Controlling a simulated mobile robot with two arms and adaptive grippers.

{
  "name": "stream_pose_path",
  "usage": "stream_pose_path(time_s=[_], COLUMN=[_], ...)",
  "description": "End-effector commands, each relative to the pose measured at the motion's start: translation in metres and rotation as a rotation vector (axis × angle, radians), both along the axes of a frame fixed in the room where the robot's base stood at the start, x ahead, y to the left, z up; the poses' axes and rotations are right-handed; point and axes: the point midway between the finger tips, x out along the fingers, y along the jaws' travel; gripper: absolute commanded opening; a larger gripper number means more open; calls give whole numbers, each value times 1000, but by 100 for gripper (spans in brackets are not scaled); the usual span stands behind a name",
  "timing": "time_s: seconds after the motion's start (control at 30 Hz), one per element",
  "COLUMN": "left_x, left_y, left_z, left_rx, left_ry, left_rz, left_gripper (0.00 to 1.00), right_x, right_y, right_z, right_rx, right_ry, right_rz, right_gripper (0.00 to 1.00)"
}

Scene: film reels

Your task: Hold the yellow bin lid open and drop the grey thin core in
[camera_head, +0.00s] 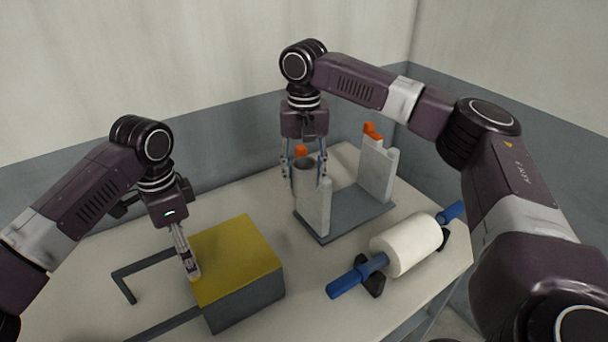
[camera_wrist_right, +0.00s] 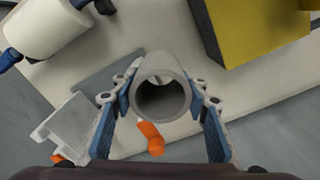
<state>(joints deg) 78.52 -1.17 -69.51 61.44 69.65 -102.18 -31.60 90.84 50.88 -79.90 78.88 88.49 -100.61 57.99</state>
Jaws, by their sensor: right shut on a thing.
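The yellow bin lid (camera_head: 235,258) lies flat on top of the grey bin (camera_head: 250,302) and looks closed. My left gripper (camera_head: 193,276) points down at the lid's left edge; its fingers look close together, and I cannot tell whether they grip anything. My right gripper (camera_head: 304,180) is shut on the grey thin core (camera_head: 304,168), with one finger on each side. It holds the core upright in front of the stand's left post. In the right wrist view the core (camera_wrist_right: 176,72) shows its open round end between the fingers, and the yellow lid (camera_wrist_right: 262,25) is at the top right.
A grey stand (camera_head: 345,215) with two pale posts and orange tops stands behind the bin. A white roll (camera_head: 407,246) on a blue shaft rests on dark supports at the right. Dark bars (camera_head: 125,285) lie left of the bin. The table between bin and roll is clear.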

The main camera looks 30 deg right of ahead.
Motion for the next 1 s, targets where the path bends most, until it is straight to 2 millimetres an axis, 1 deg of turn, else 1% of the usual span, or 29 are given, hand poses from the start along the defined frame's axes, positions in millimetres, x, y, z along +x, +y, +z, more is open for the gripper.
stream_pose_path(time_s=[0.03, 0.1, 0.3, 0.67, 1.0], left_x=[0, 0, 0, 0, 0], left_y=[0, 0, 0, 0, 0], left_z=[-7, -14, -28, -31, -30], left_rx=[0, 0, 0, -1, -1], left_ry=[1, 1, 0, -1, -1], left_rz=[1, 1, 1, 1, 1], left_gripper=[75, 75, 75, 74, 37], right_x=[0, 0, 0, 0, 0], right_y=[0, 0, 0, 0, 0], right_z=[0, 0, 0, 0, 0], right_rx=[0, 0, 0, 0, 0], right_ry=[0, 0, 0, 0, 0], right_rz=[0, 0, 0, 0, 0], right_gripper=[18, 18, 18, 18, 18])
